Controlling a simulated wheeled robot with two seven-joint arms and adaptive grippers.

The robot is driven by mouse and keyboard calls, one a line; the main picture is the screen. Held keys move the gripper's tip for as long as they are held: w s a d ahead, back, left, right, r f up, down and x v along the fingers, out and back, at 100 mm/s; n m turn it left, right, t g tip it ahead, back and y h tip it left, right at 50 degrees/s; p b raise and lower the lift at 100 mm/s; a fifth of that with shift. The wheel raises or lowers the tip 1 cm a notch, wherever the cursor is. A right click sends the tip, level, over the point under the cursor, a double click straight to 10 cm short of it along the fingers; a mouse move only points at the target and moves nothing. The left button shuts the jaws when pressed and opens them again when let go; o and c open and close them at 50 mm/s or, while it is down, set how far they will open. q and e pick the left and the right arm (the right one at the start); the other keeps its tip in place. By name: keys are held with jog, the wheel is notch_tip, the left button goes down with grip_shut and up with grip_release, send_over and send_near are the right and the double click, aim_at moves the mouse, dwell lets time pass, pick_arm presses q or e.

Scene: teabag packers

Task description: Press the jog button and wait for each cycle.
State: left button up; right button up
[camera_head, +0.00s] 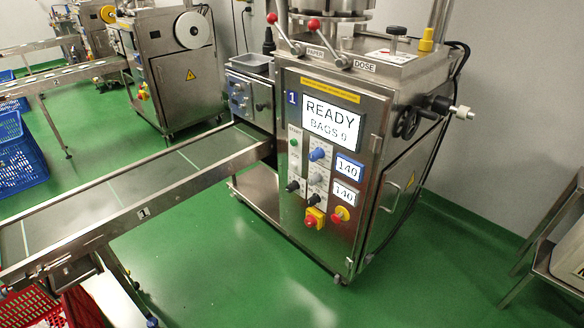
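The teabag packer marked 1 (370,150) stands at the centre right. Its screen (331,122) reads READY and BAGS 0. Below the screen, a green button (293,142) sits under a START label. Two small displays (348,168) read 140. I cannot tell which control is the jog button, as the small labels are unreadable. Neither of my grippers is in view.
A conveyor (130,190) runs from the packer to the lower left. A red crate (50,308) is below its near end. A red stop button (340,214) is low on the panel. A blue crate (22,160) is at left. Green floor (230,265) before the packer is clear.

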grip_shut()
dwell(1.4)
